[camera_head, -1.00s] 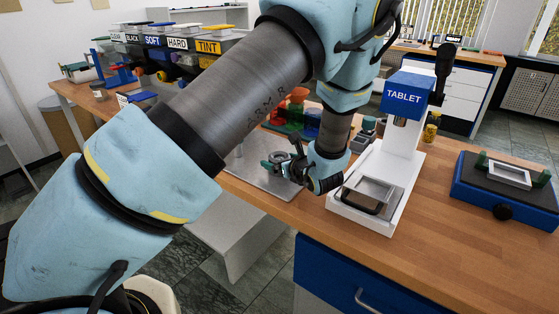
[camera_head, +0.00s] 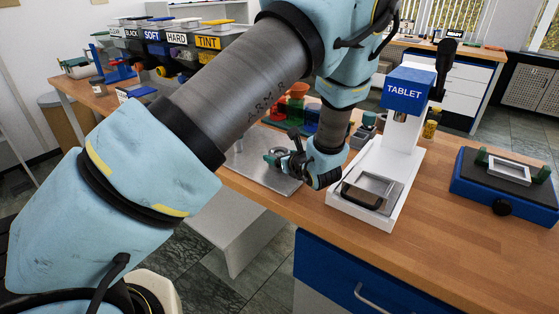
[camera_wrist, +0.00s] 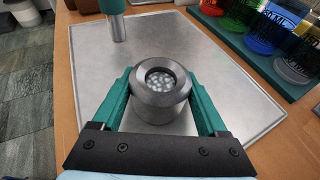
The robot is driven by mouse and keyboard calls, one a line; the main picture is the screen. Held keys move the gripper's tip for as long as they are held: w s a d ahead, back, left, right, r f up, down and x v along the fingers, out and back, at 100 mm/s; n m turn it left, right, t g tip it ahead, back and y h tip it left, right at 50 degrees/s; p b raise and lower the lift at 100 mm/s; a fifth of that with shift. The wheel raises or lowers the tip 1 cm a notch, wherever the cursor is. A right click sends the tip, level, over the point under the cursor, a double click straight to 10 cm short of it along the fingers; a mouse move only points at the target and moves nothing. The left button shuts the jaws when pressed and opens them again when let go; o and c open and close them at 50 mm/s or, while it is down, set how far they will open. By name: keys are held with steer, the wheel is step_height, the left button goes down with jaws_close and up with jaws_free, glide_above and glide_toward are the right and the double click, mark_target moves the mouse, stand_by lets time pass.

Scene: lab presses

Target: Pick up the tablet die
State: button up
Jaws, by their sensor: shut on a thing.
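The tablet die is a grey metal ring (camera_wrist: 160,99) in the wrist view, with several small pale tablets visible in its round opening. My gripper (camera_wrist: 161,92) has its two green fingers on either side of the die and is shut on it. The die stands upright over the grey metal plate (camera_wrist: 207,60); I cannot tell whether it touches the plate. In the head view my gripper (camera_head: 276,160) is low over the same plate, and the die is mostly hidden there.
Colored containers (camera_wrist: 265,30) line a dark green rack at the right. The white TABLET press (camera_head: 389,165) stands right of my gripper, and a blue device (camera_head: 505,183) sits farther right. Bare wood lies between them.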

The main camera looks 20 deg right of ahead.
jaws_close()
steer(key=shift+r, duration=0.1)
